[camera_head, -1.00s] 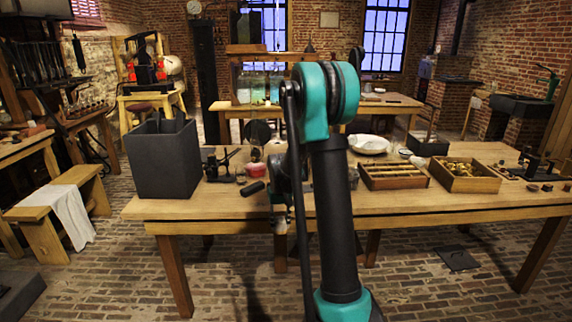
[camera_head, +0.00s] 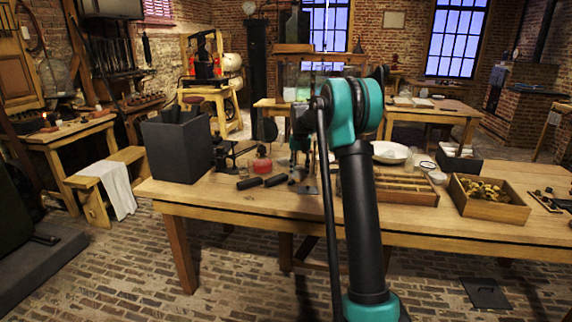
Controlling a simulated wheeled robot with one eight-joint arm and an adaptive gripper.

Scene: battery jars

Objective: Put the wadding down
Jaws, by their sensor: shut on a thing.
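My gripper (camera_head: 303,184) shows small and dark beside my forearm, over the near side of the wooden workbench (camera_head: 230,200). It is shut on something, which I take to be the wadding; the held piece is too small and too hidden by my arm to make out. Close to the left of the gripper, two dark cylinders (camera_head: 262,182) lie on the bench, with a red, round-bodied vessel (camera_head: 260,166) behind them.
A dark grey open box (camera_head: 178,150) stands at the bench's left end. Right of my arm are a compartmented wooden tray (camera_head: 408,189), a white dish (camera_head: 390,152) and a wooden box (camera_head: 489,198) of brownish pieces. The bench's front left strip is clear.

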